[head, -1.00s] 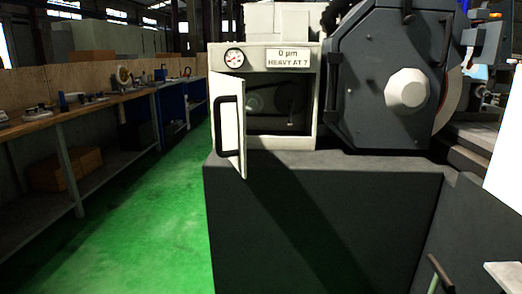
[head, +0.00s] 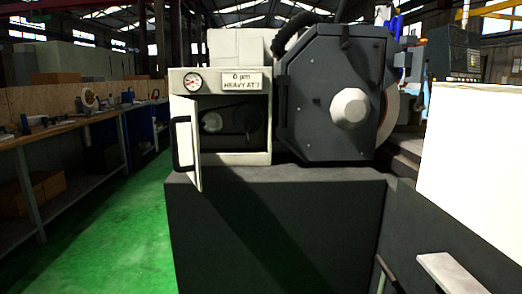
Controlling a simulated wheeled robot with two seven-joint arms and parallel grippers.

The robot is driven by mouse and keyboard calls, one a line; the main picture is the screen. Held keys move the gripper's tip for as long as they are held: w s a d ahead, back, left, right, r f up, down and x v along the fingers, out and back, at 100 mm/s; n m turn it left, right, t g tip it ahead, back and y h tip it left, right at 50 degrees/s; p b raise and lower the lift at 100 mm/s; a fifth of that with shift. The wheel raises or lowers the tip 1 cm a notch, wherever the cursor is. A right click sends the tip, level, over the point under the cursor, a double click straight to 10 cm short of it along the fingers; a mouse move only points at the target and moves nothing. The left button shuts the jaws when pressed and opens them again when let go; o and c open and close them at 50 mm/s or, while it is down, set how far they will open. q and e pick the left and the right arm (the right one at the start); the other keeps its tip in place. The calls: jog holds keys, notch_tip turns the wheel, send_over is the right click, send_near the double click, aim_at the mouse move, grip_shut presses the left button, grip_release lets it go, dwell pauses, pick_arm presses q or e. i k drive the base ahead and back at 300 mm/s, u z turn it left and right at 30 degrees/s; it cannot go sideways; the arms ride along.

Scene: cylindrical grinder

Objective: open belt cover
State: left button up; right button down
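The belt cover (head: 195,150) is a white door with a black bar handle (head: 178,148) on the front of a white box (head: 220,160). It stands swung open, hinged at the box's left edge, its free edge toward me. The lower left of the interior is hidden by the cover. Neither of my grippers is in view.
A dark grey wheel housing (head: 325,90) with a pale knob stands right of the box. Both rest on a dark base (head: 270,220). A white panel (head: 470,140) fills the right side. A workbench (head: 60,135) runs along the left, with clear green floor (head: 110,240) between.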

aim_at(184, 124)
jog(key=z, duration=0.35)
jog(key=i, duration=0.9)
jog(key=u, duration=0.1)
